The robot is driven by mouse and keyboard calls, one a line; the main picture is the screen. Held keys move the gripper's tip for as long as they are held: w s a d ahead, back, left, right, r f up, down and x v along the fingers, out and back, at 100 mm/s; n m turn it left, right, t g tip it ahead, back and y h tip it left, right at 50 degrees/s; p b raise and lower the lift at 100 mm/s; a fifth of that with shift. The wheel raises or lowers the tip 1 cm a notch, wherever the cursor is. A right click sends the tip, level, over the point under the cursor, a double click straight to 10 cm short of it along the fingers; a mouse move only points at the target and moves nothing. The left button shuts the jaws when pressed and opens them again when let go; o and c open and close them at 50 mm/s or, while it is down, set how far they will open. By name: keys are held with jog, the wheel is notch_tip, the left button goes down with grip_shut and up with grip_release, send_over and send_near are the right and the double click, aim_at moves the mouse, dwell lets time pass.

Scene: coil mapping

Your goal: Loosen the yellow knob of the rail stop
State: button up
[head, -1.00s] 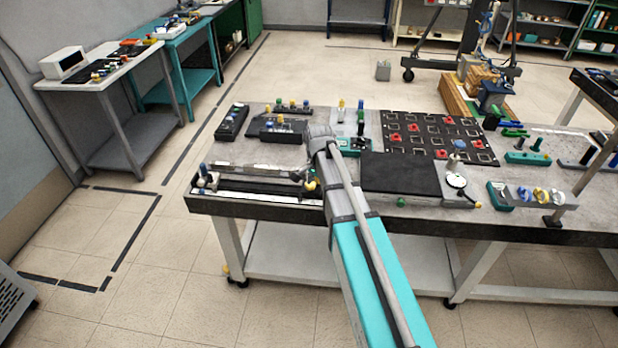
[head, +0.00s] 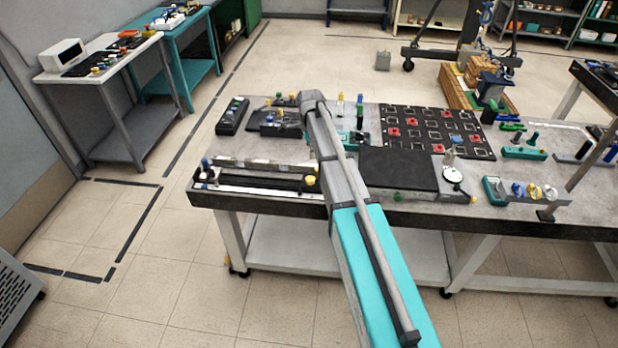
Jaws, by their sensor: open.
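A yellow knob (head: 310,181) sits at the right end of a long dark rail fixture (head: 245,183) along the bench's front left edge. It looks like the knob of the rail stop; the stop itself is too small to make out. My arm rises from the lower right, and its far visible joint is beyond and above the rail. The arm passes just right of the yellow knob. My gripper does not show; the arm may hide it. Nothing visible touches the knob.
A black panel (head: 399,174) and a dark board with red pieces (head: 430,130) lie right of my arm. A black box (head: 233,116) and small knobbed fixtures stand behind the rail. A blue-topped post (head: 205,165) stands at the rail's left end.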

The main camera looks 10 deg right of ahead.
aim_at(310, 178)
jog(key=shift+f, duration=0.15)
notch_tip(310, 178, down, 14)
jog(key=b, duration=1.3)
jog(key=shift+r+b, duration=0.25)
jog(key=shift+b, duration=0.15)
jog(key=shift+a, duration=0.1)
jog(key=c, duration=1.1)
jog(key=shift+c, duration=0.2)
